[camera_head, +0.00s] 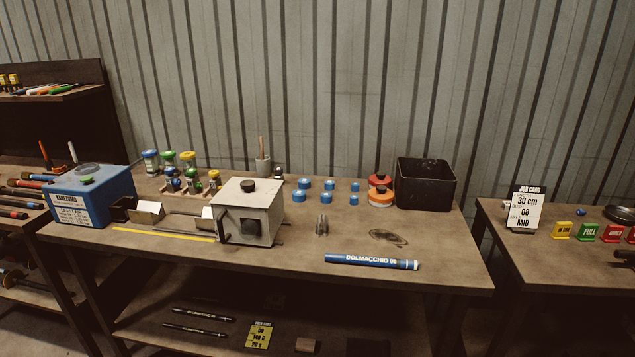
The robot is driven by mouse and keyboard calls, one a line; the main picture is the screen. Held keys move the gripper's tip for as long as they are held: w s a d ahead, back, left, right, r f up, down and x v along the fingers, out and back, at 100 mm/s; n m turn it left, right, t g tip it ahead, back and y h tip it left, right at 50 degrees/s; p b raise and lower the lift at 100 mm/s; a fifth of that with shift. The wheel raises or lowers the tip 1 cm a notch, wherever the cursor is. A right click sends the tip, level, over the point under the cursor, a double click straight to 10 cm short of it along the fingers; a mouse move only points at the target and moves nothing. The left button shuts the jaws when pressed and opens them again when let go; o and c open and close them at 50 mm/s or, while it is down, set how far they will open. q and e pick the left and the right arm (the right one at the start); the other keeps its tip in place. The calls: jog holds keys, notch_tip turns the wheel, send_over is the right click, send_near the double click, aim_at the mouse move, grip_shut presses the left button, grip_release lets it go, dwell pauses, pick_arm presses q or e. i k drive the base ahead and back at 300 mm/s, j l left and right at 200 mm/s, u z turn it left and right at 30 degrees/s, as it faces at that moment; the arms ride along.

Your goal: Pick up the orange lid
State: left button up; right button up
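An orange lid (380,199) lies on the workbench (300,262), near the back and just left of a black bin. A red lid (380,181) with a dark knob sits directly above and behind it in the picture. I cannot tell whether the two are stacked or one stands behind the other. Neither of my grippers is in view.
A black open bin (426,184) stands right of the lids. Several blue caps (330,185) are to their left. A coiled wire (388,237), a metal fitting (321,225) and a blue hose (372,261) lie in front. A beige machine (248,211) stands further left.

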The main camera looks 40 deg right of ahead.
aim_at(380, 194)
jog(key=z, duration=1.65)
jog(key=i+l+u, duration=0.1)
jog(key=l, duration=0.45)
jog(key=i+l+u, duration=0.1)
jog(key=l, duration=0.45)
jog(key=i+l+u, duration=0.1)
jog(key=l, duration=0.45)
